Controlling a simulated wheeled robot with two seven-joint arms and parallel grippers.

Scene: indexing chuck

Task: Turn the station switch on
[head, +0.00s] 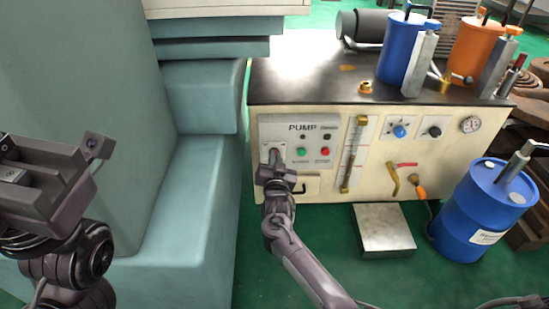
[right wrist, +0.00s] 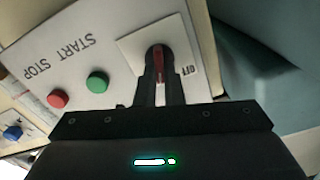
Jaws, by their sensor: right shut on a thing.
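The station switch is a rotary switch with a red handle (right wrist: 158,58) on a white plate (right wrist: 133,47), seen in the right wrist view. My right gripper (right wrist: 159,88) is shut on this handle, one finger on each side. In the head view my right gripper (head: 273,158) is at the left end of the PUMP panel (head: 315,130) and hides most of the switch. My left gripper (head: 50,170) is at the left edge, away from the station, and its jaw opening is unclear.
A green button (right wrist: 97,82) and a red button (right wrist: 58,98) sit beside the switch. A large teal machine body (head: 185,200) stands close left of the station. A blue drum (head: 485,212) and a metal box (head: 384,228) stand on the floor at right.

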